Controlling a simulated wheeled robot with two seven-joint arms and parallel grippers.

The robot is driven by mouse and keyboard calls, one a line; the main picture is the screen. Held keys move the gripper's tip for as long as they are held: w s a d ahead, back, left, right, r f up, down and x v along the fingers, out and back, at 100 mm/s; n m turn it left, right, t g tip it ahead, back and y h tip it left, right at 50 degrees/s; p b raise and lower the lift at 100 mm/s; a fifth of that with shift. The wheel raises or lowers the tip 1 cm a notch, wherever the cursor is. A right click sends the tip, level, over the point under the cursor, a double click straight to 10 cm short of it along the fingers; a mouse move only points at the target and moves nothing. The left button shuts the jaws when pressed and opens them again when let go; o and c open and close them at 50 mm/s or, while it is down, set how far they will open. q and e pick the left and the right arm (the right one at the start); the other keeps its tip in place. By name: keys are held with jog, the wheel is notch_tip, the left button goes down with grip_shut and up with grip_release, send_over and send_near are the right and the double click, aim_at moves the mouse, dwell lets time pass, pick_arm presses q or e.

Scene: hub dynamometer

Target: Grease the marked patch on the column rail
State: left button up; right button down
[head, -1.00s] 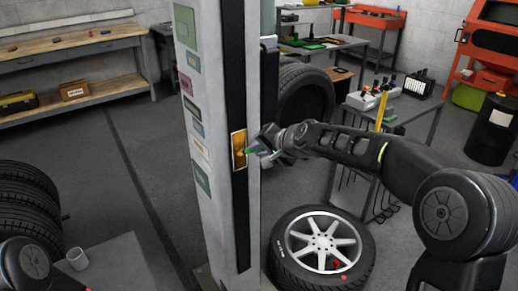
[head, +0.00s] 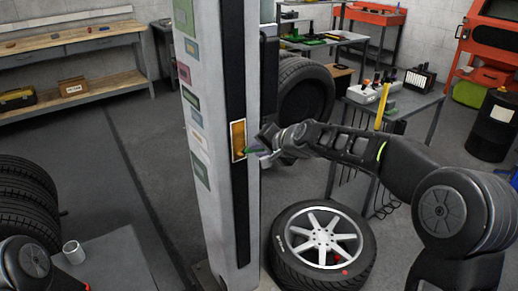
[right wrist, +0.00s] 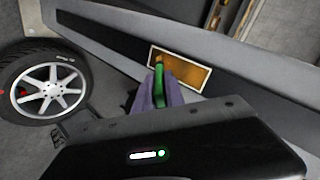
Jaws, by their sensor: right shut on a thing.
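The marked patch (head: 238,139) is an amber rectangle with a pale border on the dark rail (head: 236,75) of the light grey column (head: 213,200). My right gripper (head: 262,148) is beside the patch, on its right, shut on a slim green tool. The green tool (right wrist: 159,88) sits between purple fingers in the right wrist view, with a yellowish tip at the patch (right wrist: 180,71). The tip appears at the patch's lower part in the head view; firm contact cannot be told.
A tyre with a silver wheel (head: 322,240) lies on the floor right of the column's foot. A grey bench (head: 425,103) with tools stands behind my right arm.

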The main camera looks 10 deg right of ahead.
notch_tip(320, 180, down, 4)
jog(key=b, duration=0.3)
jog(key=shift+r, duration=0.2)
jog(key=shift+s, duration=0.1)
jog(key=shift+s+d+b, duration=0.35)
jog(key=shift+s+b, duration=0.25)
jog(key=shift+s, duration=0.3)
jog(key=shift+s+d+b, duration=0.4)
jog(key=shift+s+b, duration=0.15)
jog(key=shift+s, duration=0.4)
jog(key=shift+s+d+b, duration=0.35)
jog(key=shift+s+b, duration=0.25)
jog(key=shift+s, duration=0.4)
